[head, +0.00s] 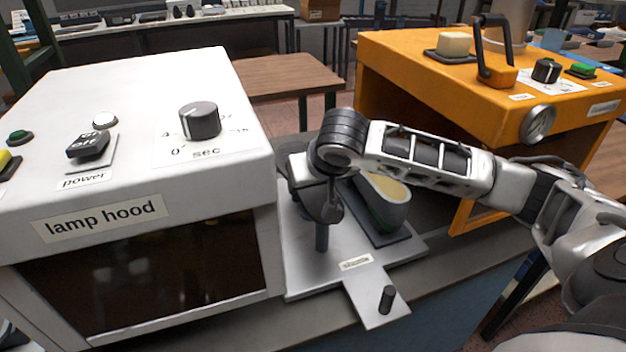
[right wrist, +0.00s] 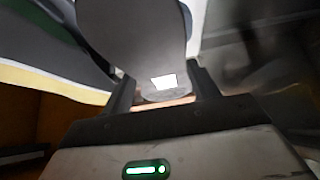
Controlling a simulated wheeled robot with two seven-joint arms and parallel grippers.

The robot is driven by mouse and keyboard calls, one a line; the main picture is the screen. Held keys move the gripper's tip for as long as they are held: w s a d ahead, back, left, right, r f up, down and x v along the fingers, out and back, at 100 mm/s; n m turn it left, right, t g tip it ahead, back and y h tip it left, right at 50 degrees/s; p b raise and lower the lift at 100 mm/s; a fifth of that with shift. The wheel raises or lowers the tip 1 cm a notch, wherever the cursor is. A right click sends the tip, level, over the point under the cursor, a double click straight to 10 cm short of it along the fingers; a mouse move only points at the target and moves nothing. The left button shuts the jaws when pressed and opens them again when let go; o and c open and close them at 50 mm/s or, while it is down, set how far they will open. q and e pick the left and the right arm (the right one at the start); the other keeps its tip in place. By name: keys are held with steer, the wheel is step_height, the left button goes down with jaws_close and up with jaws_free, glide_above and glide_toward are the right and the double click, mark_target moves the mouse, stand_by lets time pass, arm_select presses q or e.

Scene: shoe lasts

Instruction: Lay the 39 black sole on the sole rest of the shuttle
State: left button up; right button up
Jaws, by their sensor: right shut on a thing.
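My right gripper (right wrist: 163,92) is shut on a dark grey sole (right wrist: 135,35), holding it at the end with a small white label. The label is too blurred to read, so I cannot confirm the size. In the head view my right gripper (head: 322,205) is over the left part of the shuttle (head: 295,262), a light grey plate with a name label. A short dark post (head: 321,238) shows below the gripper. My arm hides the sole rest area, and I cannot tell whether the sole touches it. My left gripper is out of view.
A dark last or shoe (head: 389,212) with a cream top stands on the shuttle's right pad, close to my wrist. The white lamp hood (head: 130,120) is left of the shuttle, and an orange machine (head: 440,75) is at right. A black knob (head: 387,298) stands on the shuttle's front tab.

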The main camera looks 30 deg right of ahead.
steer(key=shift+f+p, duration=0.1)
steer(key=shift+p, duration=0.3)
stand_by(0.5)
steer(key=o, duration=1.3)
step_height(320, 180, up, 2)
steer(key=p, duration=0.3)
steer(key=shift+r, duration=2.5)
